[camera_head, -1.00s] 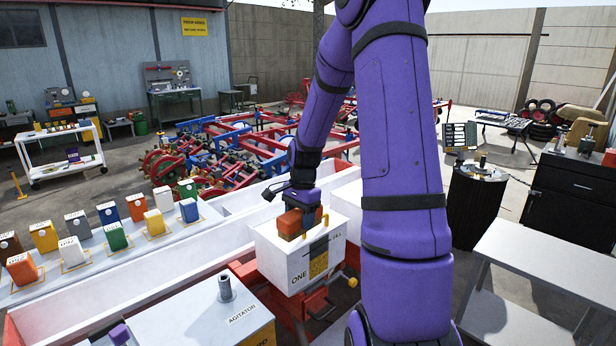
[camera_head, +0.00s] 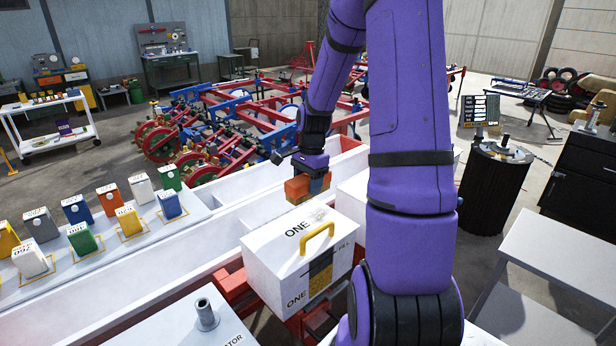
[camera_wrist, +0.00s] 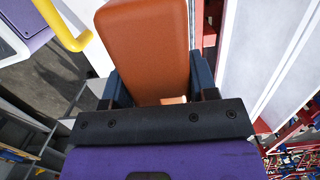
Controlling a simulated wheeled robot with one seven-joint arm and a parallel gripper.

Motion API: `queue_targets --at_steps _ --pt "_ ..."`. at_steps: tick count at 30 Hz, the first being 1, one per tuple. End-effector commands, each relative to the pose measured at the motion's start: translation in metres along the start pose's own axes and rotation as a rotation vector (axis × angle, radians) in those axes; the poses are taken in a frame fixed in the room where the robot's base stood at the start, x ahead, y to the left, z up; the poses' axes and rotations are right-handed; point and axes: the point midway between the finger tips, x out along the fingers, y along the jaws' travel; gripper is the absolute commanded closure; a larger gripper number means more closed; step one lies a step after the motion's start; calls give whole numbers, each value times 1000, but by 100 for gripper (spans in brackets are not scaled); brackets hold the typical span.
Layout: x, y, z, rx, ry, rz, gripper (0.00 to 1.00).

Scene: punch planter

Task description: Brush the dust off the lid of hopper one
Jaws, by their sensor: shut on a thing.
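Hopper one (camera_head: 281,278) is a white box marked ONE, with a yellow label on its front. Its white lid (camera_head: 283,247) carries a yellow handle (camera_head: 317,236). A faint greyish patch shows on the lid's far part. My gripper (camera_head: 309,176) is shut on an orange-brown block-shaped brush (camera_head: 298,190) and holds it above the lid's far edge, apparently clear of it. In the wrist view the brush (camera_wrist: 146,45) sits between the dark fingers, with the yellow handle (camera_wrist: 66,27) at upper left. The brush's underside is hidden.
A long white trough (camera_head: 205,243) runs behind the hopper. The agitator box (camera_head: 190,325) is in front at left. A grey table (camera_head: 545,255) stands at right.

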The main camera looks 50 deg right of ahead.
Motion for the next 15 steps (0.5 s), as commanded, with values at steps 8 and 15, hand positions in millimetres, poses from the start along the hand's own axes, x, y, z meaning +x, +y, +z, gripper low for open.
queue_targets --at_steps 8,15 --pt "28 1 -3 -1 -2 2 66" --pt "42 0 -5 -1 -1 1 66"
